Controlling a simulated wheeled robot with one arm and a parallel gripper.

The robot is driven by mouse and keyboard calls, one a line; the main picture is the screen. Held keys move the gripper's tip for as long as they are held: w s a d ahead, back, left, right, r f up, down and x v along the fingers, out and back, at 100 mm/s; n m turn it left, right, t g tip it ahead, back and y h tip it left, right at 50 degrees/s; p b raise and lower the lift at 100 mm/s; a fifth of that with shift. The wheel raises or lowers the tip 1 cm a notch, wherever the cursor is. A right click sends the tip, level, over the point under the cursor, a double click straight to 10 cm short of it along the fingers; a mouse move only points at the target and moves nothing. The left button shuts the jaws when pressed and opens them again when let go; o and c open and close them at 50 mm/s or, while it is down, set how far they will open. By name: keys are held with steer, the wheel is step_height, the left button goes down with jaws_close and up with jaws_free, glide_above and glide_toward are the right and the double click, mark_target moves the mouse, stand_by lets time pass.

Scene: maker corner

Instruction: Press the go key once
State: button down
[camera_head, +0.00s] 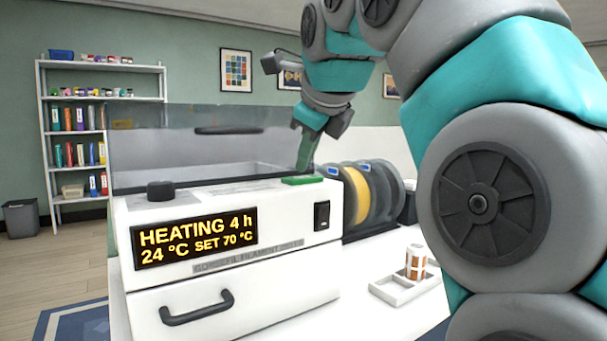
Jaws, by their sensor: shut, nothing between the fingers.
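The white filament dryer (250,290) stands on the table. Its display (194,238) reads "HEATING 4 h", "24 °C SET 70 °C" in yellow. A flat green key (303,181) lies on the top right of the front housing; I see no readable word on it. My gripper (304,168) is shut and points down, its tip right above or at the back of the green key. I cannot tell whether the tip touches it. A black knob (160,190) sits at the top left, and a black rocker switch (322,215) is on the front right.
A clear lid (200,145) rises behind the key. Filament spools (356,195) stand right of the dryer. A small tray (404,288) with an orange-and-white cylinder (416,262) lies at the front right. Shelves (100,130) stand at the back left.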

mark_target(306, 179)
steer(key=shift+r, duration=0.15)
step_height(306, 179, up, 6)
steer(key=p, duration=0.5)
stand_by(0.7)
